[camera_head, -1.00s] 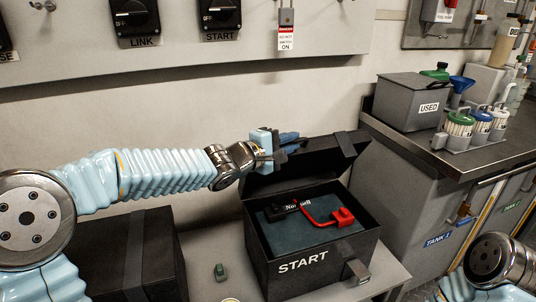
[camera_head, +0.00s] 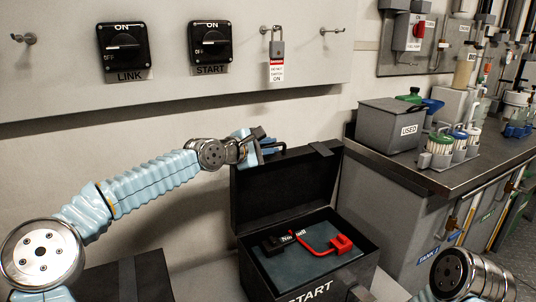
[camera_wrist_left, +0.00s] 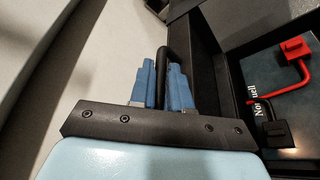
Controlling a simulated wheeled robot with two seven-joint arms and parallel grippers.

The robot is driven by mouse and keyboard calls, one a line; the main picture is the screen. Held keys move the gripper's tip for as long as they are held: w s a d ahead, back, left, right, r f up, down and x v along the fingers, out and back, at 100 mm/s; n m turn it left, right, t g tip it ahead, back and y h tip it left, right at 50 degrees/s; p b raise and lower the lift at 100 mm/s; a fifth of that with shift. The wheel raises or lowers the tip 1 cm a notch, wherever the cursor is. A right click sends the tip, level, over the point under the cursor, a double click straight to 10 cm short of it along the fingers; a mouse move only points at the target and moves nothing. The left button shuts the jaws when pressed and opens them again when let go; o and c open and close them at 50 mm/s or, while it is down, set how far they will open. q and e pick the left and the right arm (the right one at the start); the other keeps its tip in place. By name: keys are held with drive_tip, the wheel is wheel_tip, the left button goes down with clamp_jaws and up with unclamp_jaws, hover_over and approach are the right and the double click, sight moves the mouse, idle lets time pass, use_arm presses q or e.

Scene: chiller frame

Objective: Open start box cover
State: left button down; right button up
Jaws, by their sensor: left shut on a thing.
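The black START box (camera_head: 300,285) stands in the middle of the head view. Its cover (camera_head: 285,185) stands raised at the back of the box, its dark inner face showing. My left gripper (camera_head: 270,147) is at the top edge of the cover. In the left wrist view, its blue fingers (camera_wrist_left: 163,88) are shut on a black bar (camera_wrist_left: 161,62) beside the cover's edge (camera_wrist_left: 197,70). Inside the box lies a dark panel (camera_head: 320,265) with a red and black lead (camera_head: 318,245). My right gripper is not in view.
Another dark box (camera_head: 95,285) stands at the lower left, partly behind my left arm. LINK (camera_head: 122,45) and START (camera_head: 210,42) switches and a padlock (camera_head: 277,48) are on the wall. A counter (camera_head: 400,165) with a USED bin (camera_head: 392,128) stands at the right.

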use_arm(q)
drive_tip(key=w+a+n+g+p, duration=0.1)
drive_tip(key=w+a+n, duration=0.1)
drive_tip(key=w, duration=0.4)
drive_tip(key=shift+a+f+g, duration=0.3)
drive_tip(key=shift+a+f, duration=0.05)
drive_tip(key=shift+a, duration=0.55)
drive_tip(key=shift+w, duration=0.1)
drive_tip(key=c, duration=1.4)
unclamp_jaws()
drive_tip(key=shift+c, duration=0.2)
